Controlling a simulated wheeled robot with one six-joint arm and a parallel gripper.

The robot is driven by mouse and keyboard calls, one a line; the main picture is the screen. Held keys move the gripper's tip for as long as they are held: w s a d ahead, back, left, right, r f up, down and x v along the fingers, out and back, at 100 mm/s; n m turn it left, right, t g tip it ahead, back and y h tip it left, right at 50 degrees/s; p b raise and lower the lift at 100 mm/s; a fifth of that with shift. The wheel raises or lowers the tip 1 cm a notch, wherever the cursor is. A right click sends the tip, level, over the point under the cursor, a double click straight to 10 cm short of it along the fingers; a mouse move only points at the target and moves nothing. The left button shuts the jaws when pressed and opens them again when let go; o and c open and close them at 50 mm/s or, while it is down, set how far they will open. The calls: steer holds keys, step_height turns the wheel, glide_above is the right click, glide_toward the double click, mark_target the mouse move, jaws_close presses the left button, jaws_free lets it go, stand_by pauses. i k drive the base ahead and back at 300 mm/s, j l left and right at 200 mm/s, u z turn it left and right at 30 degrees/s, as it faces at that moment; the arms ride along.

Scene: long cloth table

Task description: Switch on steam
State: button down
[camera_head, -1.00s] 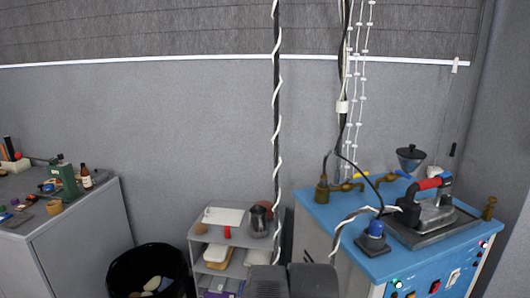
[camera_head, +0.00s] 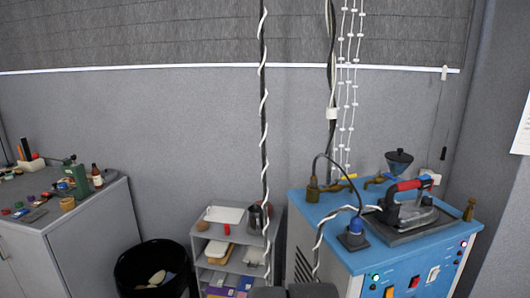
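The steam station (camera_head: 335,206) is a blue-topped cabinet at the right of the head view. An iron with a red handle (camera_head: 409,185) rests on a dark plate on its top. The blue front panel carries a green-lit lamp (camera_head: 375,277), an orange-brown knob (camera_head: 389,292), a red switch (camera_head: 414,281), a white rocker switch (camera_head: 433,274) and a small red light (camera_head: 463,243). Labels are too small to read. The dark top of my gripper (camera_head: 295,291) shows at the bottom edge, left of the panel. Its fingertips are out of frame.
A grey shelf cart (camera_head: 218,232) and a black bin (camera_head: 150,262) stand left of the station. A grey cabinet (camera_head: 95,225) with bottles and small items is at the far left. Cables hang from above onto the station. A wall closes the back.

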mark_target(425, 177)
steer(key=k+z, duration=0.1)
steer(key=k+j, duration=0.1)
steer(key=j, duration=0.15)
steer(key=k+j+u, duration=0.1)
steer(key=j, duration=0.15)
steer(key=j+z, duration=0.25)
steer(key=z, duration=1.15)
steer(key=i+j, duration=0.05)
